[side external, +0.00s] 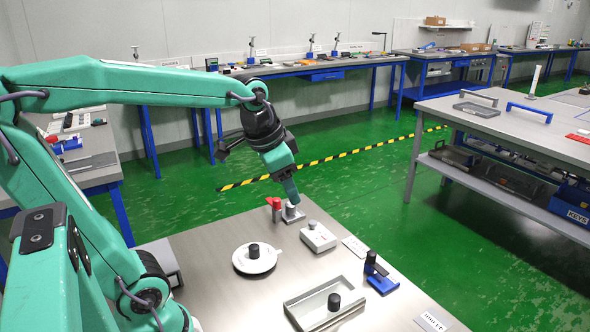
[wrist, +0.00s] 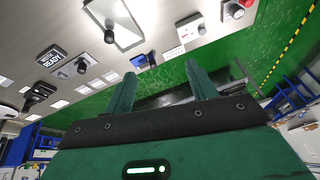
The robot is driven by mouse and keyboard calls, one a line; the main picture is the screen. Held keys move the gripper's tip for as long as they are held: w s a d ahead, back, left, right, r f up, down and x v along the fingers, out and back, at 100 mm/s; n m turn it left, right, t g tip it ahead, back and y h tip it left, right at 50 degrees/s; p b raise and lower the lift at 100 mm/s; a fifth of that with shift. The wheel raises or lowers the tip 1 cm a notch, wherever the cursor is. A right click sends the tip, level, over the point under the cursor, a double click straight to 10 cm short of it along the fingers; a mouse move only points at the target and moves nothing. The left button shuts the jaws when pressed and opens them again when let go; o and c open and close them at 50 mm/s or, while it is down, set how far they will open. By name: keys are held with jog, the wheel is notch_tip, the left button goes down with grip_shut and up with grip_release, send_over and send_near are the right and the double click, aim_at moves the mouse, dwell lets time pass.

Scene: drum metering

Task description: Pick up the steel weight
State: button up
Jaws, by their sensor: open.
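No thing is clearly marked as the steel weight. One short dark cylinder (side external: 254,250) stands on a round white dish (side external: 241,264). Another dark cylinder (side external: 334,302) stands in a shallow metal tray (side external: 300,312); a dark knob-like piece (wrist: 109,36) also shows at a pale tray (wrist: 128,40) in the wrist view. I cannot tell which is the weight. My gripper (side external: 293,204) is at the far edge of the steel table, beside a red piece and a small grey block (side external: 292,216), away from both cylinders. In the wrist view my gripper (wrist: 160,70) has its fingers apart with nothing between them.
A pale box (side external: 318,237), a white card (side external: 354,246) and a blue stand with a dark upright part (side external: 381,284) are on the table. A red piece (side external: 275,204) stands at its far edge. Bare tabletop lies between the dish and tray. Green floor lies beyond.

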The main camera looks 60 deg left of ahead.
jog(key=w+a+f+m+g, duration=0.1)
jog(key=w+a+f+m, duration=0.1)
jog(key=w+a, duration=0.5)
jog(key=m+g, duration=0.3)
jog(key=m, duration=0.2)
send_near(291, 208)
jog(key=a+f, duration=0.1)
jog(key=w+a+f, duration=0.1)
jog(key=shift+a+h, duration=0.25)
jog(key=shift+h, duration=0.05)
jog(key=shift+w+f, duration=0.1)
jog(key=shift+f, duration=1.2)
jog(key=shift+f, duration=0.1)
jog(key=shift+d+f, duration=0.2)
jog(key=shift+f, duration=2.25)
jog(key=shift+c, duration=0.5)
